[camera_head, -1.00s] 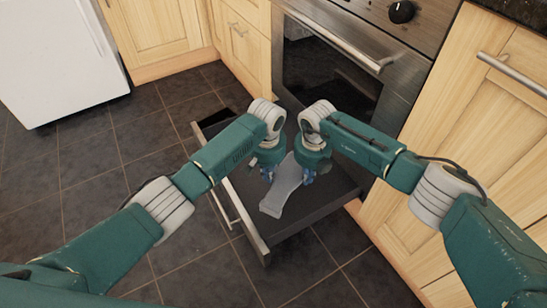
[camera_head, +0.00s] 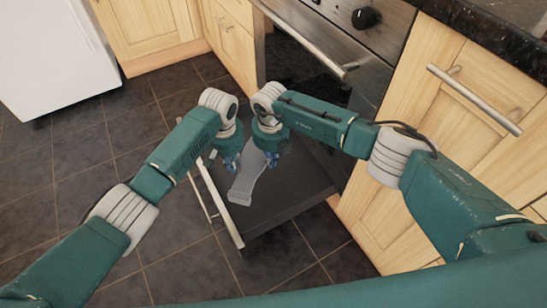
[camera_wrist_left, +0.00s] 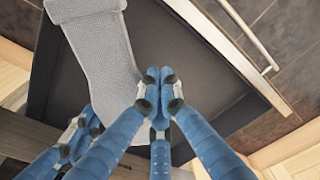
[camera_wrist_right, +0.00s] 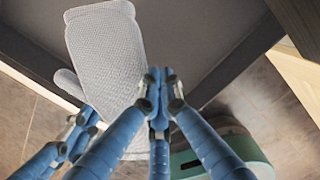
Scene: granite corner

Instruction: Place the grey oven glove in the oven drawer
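The grey oven glove (camera_head: 246,182) lies over the dark interior of the open oven drawer (camera_head: 290,190), between my two grippers. I cannot tell whether it rests on the drawer floor. My left gripper (camera_head: 233,163) is at its left side, and my right gripper (camera_head: 270,158) is at its upper right. In the left wrist view the glove (camera_wrist_left: 98,50) passes beside the closed fingertips (camera_wrist_left: 158,75). In the right wrist view the glove's mitt and thumb (camera_wrist_right: 105,55) show left of the closed fingertips (camera_wrist_right: 160,76). No fabric shows between either pair of tips.
The oven handle (camera_head: 305,42) and knob (camera_head: 366,17) are above the drawer. Wooden cupboards (camera_head: 455,130) stand to the right, and a white appliance (camera_head: 55,55) stands at the upper left. The tiled floor (camera_head: 80,195) left of the drawer is clear.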

